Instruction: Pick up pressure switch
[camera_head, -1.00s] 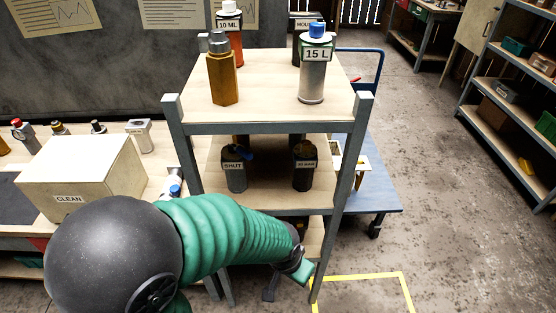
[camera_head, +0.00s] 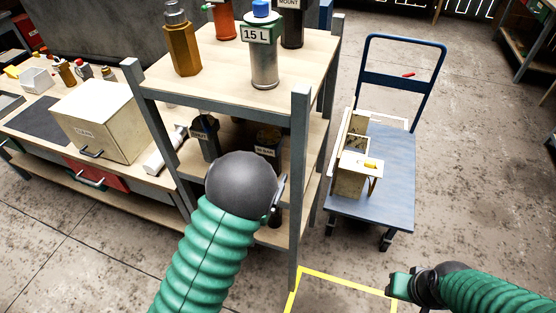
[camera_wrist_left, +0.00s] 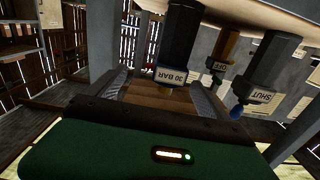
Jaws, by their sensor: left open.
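The canister labelled 30 BAR (camera_head: 267,140), dark with a white label, hangs or stands on the middle shelf; I cannot tell if it is the pressure switch. My black left wrist covers its lower part in the head view. In the left wrist view, tilted upside down, the 30 BAR canister (camera_wrist_left: 178,45) is just beyond my left gripper (camera_wrist_left: 160,93). That gripper is open, with its grey fingers apart and nothing held. A canister labelled SHUT (camera_head: 205,138) stands left of it; it also shows in the wrist view (camera_wrist_left: 262,75). My right gripper (camera_head: 400,288) is low at right.
The shelf's top board (camera_head: 225,85) bears a gold bottle (camera_head: 181,45), a 15 L canister (camera_head: 264,60) and others. The shelf's front post (camera_head: 299,180) is close right of my left wrist. A blue cart (camera_head: 390,195) stands right. A CLEAN box sits on the left bench.

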